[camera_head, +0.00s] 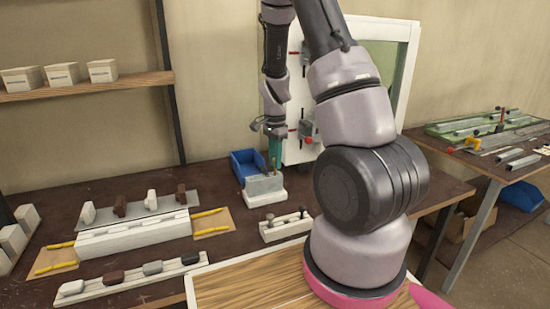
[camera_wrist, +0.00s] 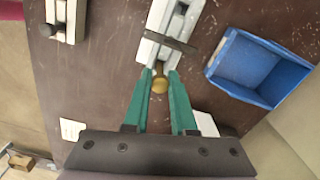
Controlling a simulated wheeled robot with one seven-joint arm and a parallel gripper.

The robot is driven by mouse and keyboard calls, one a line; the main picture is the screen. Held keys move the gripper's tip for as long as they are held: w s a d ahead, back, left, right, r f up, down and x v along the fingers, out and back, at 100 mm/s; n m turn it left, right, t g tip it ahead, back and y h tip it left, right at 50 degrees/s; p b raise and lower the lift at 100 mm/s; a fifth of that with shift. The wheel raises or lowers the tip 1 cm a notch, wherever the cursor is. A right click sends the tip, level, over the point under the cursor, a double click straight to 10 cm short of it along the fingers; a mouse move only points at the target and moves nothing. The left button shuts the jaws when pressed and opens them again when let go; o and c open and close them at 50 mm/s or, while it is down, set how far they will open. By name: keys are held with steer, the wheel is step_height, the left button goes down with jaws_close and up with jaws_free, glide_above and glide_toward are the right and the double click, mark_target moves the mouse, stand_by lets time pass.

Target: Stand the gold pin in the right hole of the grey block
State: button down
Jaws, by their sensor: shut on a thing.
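The grey block (camera_head: 264,185) sits on a white base on the dark bench in the head view. My gripper (camera_head: 275,158), with teal fingers, points down just above the block's top. In the wrist view my gripper (camera_wrist: 160,73) is shut on the gold pin (camera_wrist: 159,83), whose rounded gold end shows between the fingertips. The rest of the pin is hidden, and I cannot tell whether its lower end is in a hole. Part of the block's white base shows beyond the fingertips, with a dark bar (camera_wrist: 170,40) across it.
A blue bin (camera_head: 247,164) stands close behind the block; it also shows in the wrist view (camera_wrist: 258,68). A white rail with knobs (camera_head: 286,226) lies in front. A long white fixture (camera_head: 133,234) lies to the left. A white-framed panel stands behind my arm.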

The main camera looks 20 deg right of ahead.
steer(key=shift+f, duration=1.35)
steer(key=c, duration=0.7)
jaws_free()
steer(key=shift+o, duration=0.2)
steer(key=shift+r, duration=4.05)
